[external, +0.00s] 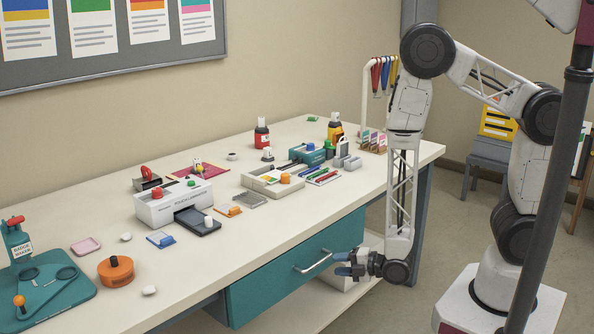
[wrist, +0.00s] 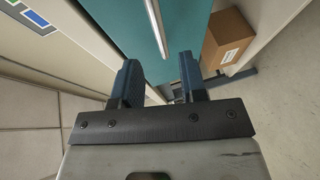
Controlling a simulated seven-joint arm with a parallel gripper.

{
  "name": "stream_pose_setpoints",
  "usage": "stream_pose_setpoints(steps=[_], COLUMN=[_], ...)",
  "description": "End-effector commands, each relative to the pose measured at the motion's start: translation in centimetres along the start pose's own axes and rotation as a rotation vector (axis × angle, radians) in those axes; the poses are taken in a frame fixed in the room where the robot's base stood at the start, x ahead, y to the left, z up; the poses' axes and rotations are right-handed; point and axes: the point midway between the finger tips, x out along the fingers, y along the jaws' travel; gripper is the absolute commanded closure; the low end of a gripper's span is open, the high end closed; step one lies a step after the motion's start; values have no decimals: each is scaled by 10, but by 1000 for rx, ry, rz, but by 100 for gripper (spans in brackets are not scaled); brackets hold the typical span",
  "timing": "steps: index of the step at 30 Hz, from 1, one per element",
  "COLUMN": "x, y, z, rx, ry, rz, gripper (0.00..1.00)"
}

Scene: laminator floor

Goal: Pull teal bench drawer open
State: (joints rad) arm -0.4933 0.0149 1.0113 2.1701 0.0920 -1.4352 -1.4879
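The teal bench drawer (external: 283,276) sits under the white bench top and looks shut. It fills the upper middle of the wrist view (wrist: 130,28). Its silver bar handle (external: 313,262) is on the front face, and shows at the top of the wrist view (wrist: 156,22). My gripper (external: 341,263) is just to the right of the handle in the external view, at about its height. In the wrist view the two blue fingers (wrist: 158,82) are spread apart with nothing between them. The handle lies beyond the fingertips, apart from them.
The bench top (external: 110,215) carries a white laminator (external: 173,203), a teal badge maker (external: 20,250) and several small items. A cardboard box (wrist: 228,40) is beside the drawer in the wrist view. Open floor lies in front of the bench. A dark post crosses the right of the external view.

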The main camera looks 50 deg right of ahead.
Motion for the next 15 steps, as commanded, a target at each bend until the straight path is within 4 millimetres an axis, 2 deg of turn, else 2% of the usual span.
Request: stream_pose_setpoints(steps=[15], x=[7], y=[0], z=[0], rx=[0], ry=[0], rz=[-1], gripper=[61])
